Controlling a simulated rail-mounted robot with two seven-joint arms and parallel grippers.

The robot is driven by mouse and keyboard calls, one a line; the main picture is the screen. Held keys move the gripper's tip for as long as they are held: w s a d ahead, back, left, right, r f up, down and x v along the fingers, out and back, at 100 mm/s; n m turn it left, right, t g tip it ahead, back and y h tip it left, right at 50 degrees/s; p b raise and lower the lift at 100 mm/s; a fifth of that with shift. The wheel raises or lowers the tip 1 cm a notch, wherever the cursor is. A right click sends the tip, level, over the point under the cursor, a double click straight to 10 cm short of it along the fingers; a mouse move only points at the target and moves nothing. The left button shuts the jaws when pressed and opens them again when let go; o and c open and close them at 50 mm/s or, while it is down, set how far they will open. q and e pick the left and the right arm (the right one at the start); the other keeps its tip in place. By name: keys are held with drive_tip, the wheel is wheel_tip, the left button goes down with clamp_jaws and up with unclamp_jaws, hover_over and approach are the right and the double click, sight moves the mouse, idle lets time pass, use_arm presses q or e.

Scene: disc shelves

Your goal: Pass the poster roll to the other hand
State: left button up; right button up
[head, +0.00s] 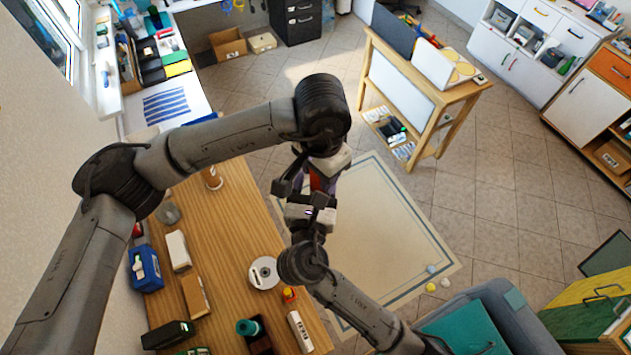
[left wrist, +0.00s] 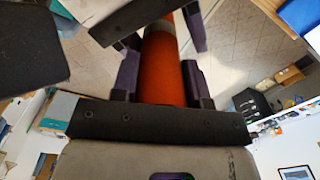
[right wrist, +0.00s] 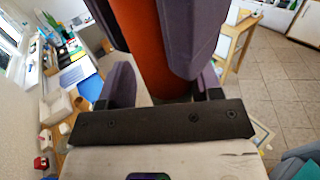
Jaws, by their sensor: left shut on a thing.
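The orange poster roll (head: 316,182) is mostly hidden between my two grippers in the head view, above the floor beside the wooden table. My left gripper (head: 318,174) is shut on it; in the left wrist view the roll (left wrist: 164,70) runs between the purple finger pads. My right gripper (head: 310,196) faces the left one from below. In the right wrist view the roll (right wrist: 148,45) reaches down between its fingers, which stand wide apart, with a visible gap on the left side. Whether the right side touches is unclear.
The wooden table (head: 225,240) holds a white disc spool (head: 264,272), a blue box (head: 146,268), a teal-capped item (head: 248,327) and other goods. A wooden cart (head: 410,85) stands behind right. A teal-seated chair (head: 465,330) is at lower right. The floor mat (head: 385,235) is mostly clear.

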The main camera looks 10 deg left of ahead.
use_arm(q)
drive_tip(key=shift+d, duration=0.2)
use_arm(e)
drive_tip(key=shift+s+a, duration=0.1)
drive_tip(key=shift+a, duration=0.1)
drive_tip(key=c, duration=0.7)
use_arm(q)
drive_tip(key=o, duration=0.9)
drive_tip(key=shift+s, duration=0.1)
drive_tip(key=shift+c, duration=0.2)
drive_tip(key=o, duration=0.4)
drive_tip(key=shift+c, duration=0.2)
drive_tip(key=shift+a, duration=0.1)
use_arm(e)
drive_tip(key=shift+d, duration=0.1)
